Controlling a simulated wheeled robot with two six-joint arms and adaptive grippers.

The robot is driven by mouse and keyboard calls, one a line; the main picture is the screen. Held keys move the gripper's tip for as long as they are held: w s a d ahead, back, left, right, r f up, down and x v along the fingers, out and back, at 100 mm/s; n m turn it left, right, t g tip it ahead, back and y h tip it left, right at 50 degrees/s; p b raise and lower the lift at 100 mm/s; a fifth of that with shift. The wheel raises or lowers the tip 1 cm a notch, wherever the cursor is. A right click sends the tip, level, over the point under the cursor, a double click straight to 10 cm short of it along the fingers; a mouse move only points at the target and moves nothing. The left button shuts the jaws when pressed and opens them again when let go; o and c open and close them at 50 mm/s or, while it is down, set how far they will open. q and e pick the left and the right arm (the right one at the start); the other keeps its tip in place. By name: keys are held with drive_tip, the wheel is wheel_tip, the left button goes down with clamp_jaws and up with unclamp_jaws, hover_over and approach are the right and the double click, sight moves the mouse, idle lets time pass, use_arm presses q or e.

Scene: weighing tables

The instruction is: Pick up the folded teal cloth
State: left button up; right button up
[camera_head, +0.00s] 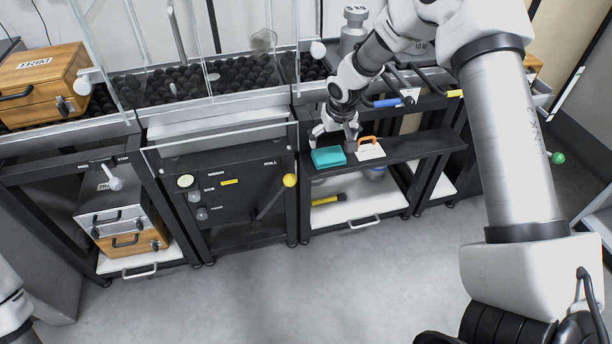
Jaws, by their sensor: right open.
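The folded teal cloth (328,157) lies flat on the dark shelf (420,148) at the front of the right-hand table, near the shelf's left end. My right gripper (335,134) is open just behind and above the cloth, with its fingers close to the cloth's far edge. I cannot tell whether a finger touches the cloth. My right arm reaches in from the right side of the picture. Part of my left arm shows at the lower left edge, and its gripper is out of view.
A white card with an orange handle (368,149) sits right beside the cloth. A yellow knob (290,180) on a lever stands left of the shelf. A clear panel (220,137) fronts the middle table. Wooden boxes (42,80) stand at the left. The floor in front is clear.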

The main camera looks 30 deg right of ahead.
sight(329, 155)
drive_tip(key=shift+w+d+f, duration=0.15)
drive_tip(key=shift+d+f, duration=0.05)
drive_tip(key=shift+f, duration=0.1)
drive_tip(key=shift+d+f, duration=0.1)
drive_tip(key=shift+f, duration=0.1)
drive_tip(key=b+x, duration=0.1)
drive_tip(key=x, duration=0.2)
drive_tip(key=b+x, duration=0.1)
drive_tip(key=x, duration=0.3)
drive_tip(key=shift+w, duration=0.1)
use_arm(q)
wheel_tip(329, 155, down, 3)
drive_tip(key=shift+d+f, duration=0.1)
use_arm(e)
drive_tip(key=shift+r, duration=0.15)
drive_tip(key=c, duration=0.6)
